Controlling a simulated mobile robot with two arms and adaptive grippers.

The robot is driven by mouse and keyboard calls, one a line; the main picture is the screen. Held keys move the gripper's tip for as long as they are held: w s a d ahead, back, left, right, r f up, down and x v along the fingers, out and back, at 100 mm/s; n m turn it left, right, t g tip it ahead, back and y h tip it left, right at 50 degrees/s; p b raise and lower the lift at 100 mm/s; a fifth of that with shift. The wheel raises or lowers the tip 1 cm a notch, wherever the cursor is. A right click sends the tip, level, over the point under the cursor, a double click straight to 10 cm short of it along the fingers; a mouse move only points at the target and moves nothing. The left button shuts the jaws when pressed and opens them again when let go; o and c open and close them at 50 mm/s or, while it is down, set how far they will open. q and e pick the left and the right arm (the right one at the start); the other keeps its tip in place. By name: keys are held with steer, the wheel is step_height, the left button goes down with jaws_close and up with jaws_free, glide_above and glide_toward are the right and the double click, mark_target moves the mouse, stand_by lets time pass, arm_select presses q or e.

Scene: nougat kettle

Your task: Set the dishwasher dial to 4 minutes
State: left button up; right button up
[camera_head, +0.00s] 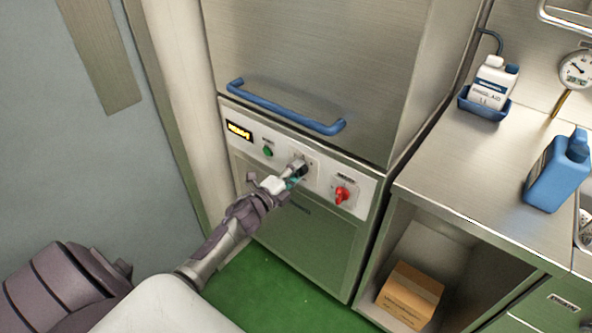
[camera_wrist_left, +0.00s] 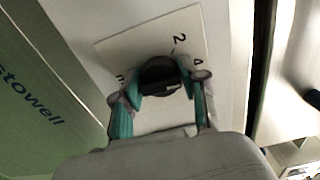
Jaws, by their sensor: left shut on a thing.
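The dishwasher (camera_head: 300,215) is a steel machine with a pale control strip below its blue handle. Its black dial (camera_wrist_left: 160,74) sits on a white plate (camera_wrist_left: 120,47) with the printed marks 2 and 4 visible; other marks are hidden. My left gripper (camera_wrist_left: 163,90) has its teal fingers on either side of the dial and is shut on it. In the head view the left gripper (camera_head: 296,174) reaches the strip from the left and partly covers the dial. I cannot tell which mark the dial points to. My right gripper is in neither view.
A red knob (camera_head: 342,194) is right of the dial, a green button (camera_head: 267,151) and a lit display (camera_head: 239,131) to its left. The blue handle (camera_head: 285,108) juts out above. A steel counter (camera_head: 470,180) stands at right, with a cardboard box (camera_head: 410,295) below.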

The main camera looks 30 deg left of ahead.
arm_select(q)
steer(key=shift+n, duration=0.3)
steer(key=o, duration=1.1)
steer(key=shift+s, duration=0.1)
steer(key=s, duration=0.8)
steer(key=s+a, duration=0.1)
steer(key=s, duration=0.2)
steer(key=shift+s, duration=0.4)
